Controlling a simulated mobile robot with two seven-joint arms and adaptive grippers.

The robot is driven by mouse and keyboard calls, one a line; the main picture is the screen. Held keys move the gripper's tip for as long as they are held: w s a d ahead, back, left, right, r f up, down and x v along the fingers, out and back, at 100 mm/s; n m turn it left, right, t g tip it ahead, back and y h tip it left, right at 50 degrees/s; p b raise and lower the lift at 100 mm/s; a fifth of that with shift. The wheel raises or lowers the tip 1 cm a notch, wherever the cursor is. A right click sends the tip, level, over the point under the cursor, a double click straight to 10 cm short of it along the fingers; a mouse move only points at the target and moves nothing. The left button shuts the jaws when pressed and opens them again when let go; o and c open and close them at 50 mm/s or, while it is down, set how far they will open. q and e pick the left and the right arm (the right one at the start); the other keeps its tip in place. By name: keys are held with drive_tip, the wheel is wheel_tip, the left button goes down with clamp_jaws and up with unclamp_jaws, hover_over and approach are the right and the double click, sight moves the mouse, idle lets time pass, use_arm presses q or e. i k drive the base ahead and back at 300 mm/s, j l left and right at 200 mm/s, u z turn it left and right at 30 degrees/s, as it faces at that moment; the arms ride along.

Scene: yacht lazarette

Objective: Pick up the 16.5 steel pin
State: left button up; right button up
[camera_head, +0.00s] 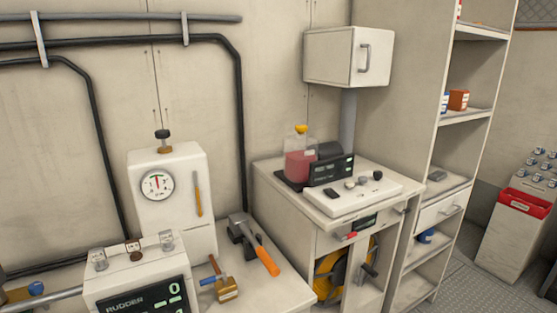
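I cannot make out a steel pin for certain in the head view. Several small dark and grey pieces (363,181) sit on a white panel (345,201) on top of the cabinet at the centre right. They are too small to tell whether one of them is the 16.5 pin. A dark display (331,170) stands just behind them, and its text is too small to read. Neither of my grippers is in view.
An orange-handled tool (266,260) and a small brass-coloured block (227,290) lie on the bench at lower centre. A rudder display box (138,285) and gauge housing (172,195) stand left. Shelves (465,115) rise right. A box (349,56) overhangs the cabinet.

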sight(99, 255)
drive_tip(key=u, duration=1.25)
